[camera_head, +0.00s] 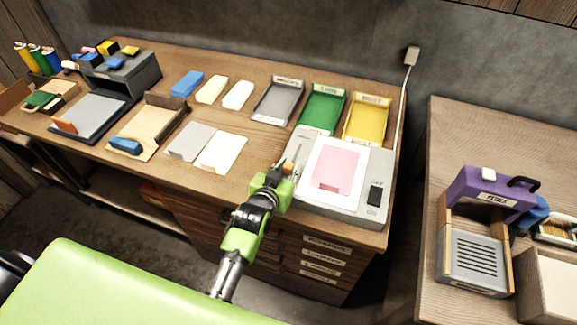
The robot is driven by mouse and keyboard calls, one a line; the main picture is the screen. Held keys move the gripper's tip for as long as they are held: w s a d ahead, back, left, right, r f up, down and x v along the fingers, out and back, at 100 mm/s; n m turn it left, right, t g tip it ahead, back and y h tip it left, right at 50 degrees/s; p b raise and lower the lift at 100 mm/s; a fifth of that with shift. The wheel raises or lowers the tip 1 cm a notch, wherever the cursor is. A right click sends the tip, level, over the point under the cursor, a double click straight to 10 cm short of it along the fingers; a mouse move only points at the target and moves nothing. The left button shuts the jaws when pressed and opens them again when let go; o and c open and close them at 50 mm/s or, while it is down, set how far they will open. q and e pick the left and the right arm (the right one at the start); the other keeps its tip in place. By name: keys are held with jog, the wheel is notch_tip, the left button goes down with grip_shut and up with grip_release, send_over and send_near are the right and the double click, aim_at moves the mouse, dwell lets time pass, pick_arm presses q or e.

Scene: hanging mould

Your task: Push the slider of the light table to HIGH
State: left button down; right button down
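The light table (282,205) is a pale grey box at the right front of the long wooden bench, with a white sheet and a pink rectangle on its top. A dark slider panel (374,194) sits on its right side; the knob and its setting are too small to read. My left gripper (291,162), on a green and black arm, is over the light table's left edge, left of the pink rectangle and well apart from the slider panel. Its fingers are small and partly overlapped, so I cannot tell if they are open. My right gripper is not in view.
Grey (277,101), green (321,108) and yellow (367,117) trays stand behind the light table. A white cable (402,95) runs down behind its right side. A second table (450,130) with a purple device (490,194) stands right, across a gap.

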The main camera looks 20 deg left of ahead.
aim_at(297, 154)
pick_arm(q)
jog(key=w+b, duration=0.1)
jog(key=w, duration=0.6)
jog(key=shift+d+f, duration=0.1)
jog(key=shift+d, duration=0.05)
jog(key=shift+w+r, duration=0.1)
jog(key=shift+r, duration=0.1)
jog(key=c, duration=1.8)
grip_release()
jog(key=shift+w, duration=0.1)
jog(key=shift+o, duration=0.2)
jog(key=shift+w+f, duration=0.1)
jog(key=shift+f, duration=0.05)
jog(key=v, duration=1.2)
